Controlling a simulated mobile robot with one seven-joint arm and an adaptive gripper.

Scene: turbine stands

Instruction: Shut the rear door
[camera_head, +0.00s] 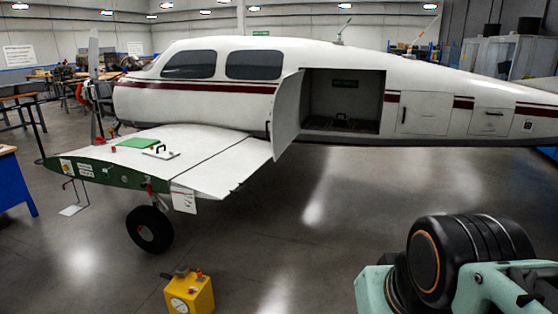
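The airplane's side has a large rectangular doorway (341,101) behind the cabin windows. Inside the opening I see a dark floor and a small green sign. Parts of my own arm, black and pale green, show at the bottom right, well apart from the door. My gripper is not in view.
The white wing (185,160) extends toward me at left, with a wheel (150,229) below. A yellow box (189,293) stands on the floor at front. Two smaller closed panels, (424,113) and (490,121), sit right of the doorway. The floor below the doorway is clear.

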